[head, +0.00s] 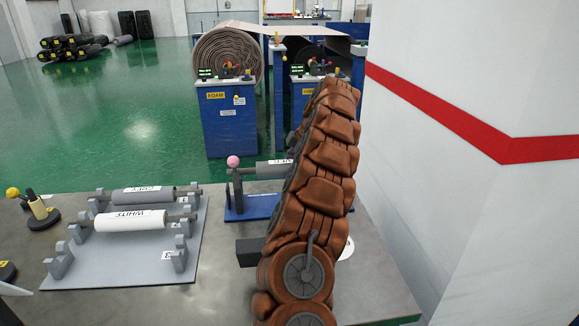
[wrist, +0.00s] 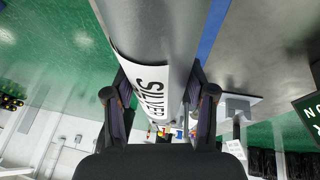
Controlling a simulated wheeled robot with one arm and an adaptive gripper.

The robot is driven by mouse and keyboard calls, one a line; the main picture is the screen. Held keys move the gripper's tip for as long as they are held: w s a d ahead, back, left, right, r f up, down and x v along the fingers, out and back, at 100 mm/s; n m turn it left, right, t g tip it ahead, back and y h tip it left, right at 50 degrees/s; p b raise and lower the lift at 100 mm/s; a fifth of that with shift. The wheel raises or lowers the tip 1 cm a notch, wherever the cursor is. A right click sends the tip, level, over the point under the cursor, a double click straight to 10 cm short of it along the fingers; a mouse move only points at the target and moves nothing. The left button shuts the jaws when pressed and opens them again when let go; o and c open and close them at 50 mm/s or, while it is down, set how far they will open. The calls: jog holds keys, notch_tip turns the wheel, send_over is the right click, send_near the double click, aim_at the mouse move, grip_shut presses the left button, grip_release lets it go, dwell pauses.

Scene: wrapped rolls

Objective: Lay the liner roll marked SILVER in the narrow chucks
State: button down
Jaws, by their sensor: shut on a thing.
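The grey roll marked SILVER (wrist: 160,40) runs between the two fingers of my gripper (wrist: 160,95) in the wrist view, and the fingers are shut on it. In the head view a grey roll (head: 272,169) shows left of my brown arm, over a blue base (head: 256,207). Its left end is close to a dark upright (head: 237,192) with a pink ball on top. My arm hides its right part and my gripper there. I cannot tell whether the roll rests in the stand.
A grey plate (head: 110,262) on the left of the table bears several grey chucks. A white roll marked WHITE (head: 131,221) and a grey labelled roll (head: 143,195) lie across them. A yellow-knobbed device (head: 39,210) stands far left. A white wall (head: 470,200) closes the right.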

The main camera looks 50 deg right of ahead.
jog(key=shift+f+b, duration=2.1)
jog(key=shift+f, duration=0.55)
jog(key=shift+c, duration=1.4)
grip_release()
jog(key=v, duration=0.9)
jog(key=shift+v, duration=1.35)
jog(key=shift+r, duration=0.1)
